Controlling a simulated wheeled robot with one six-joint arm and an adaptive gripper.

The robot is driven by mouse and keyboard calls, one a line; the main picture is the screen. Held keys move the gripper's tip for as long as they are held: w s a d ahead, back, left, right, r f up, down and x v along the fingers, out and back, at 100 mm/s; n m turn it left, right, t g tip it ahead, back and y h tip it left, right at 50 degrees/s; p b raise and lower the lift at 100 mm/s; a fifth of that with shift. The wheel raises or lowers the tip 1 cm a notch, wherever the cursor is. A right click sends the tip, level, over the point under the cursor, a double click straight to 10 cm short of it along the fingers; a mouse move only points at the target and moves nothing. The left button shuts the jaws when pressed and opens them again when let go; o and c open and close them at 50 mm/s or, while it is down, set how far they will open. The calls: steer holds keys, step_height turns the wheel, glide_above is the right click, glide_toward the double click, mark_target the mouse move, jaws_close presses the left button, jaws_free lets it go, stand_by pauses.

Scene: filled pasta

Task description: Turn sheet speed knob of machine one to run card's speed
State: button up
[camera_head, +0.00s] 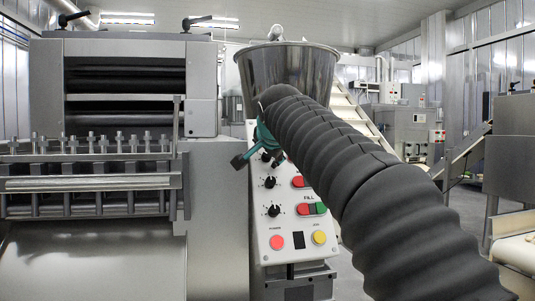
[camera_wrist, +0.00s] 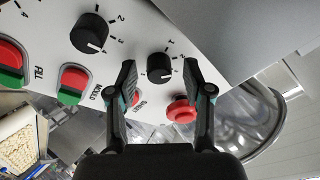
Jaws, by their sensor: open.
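The sheet knob (camera_wrist: 160,68) is a round black knob on the white sloped control panel (camera_head: 262,252). In the wrist view it lies just ahead of and between the fingertips of my gripper (camera_wrist: 160,77), which is open, with a gap to each side. A white mark shows on the knob, but the setting is too small to read surely. The "SHEET" label is partly visible below it. In the head view my gripper (camera_head: 246,160) is at the panel's upper part, and my arm hides much of that area. No run card is recognisable.
A second black knob (camera_wrist: 88,33) sits left of the sheet knob, with red-green switches (camera_wrist: 74,84) below it. A red mushroom button (camera_wrist: 181,110) is close by the right finger. A steel hopper (camera_head: 287,68) stands above the panel; sheeting rollers (camera_head: 125,78) are at left.

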steer(key=v, duration=1.2)
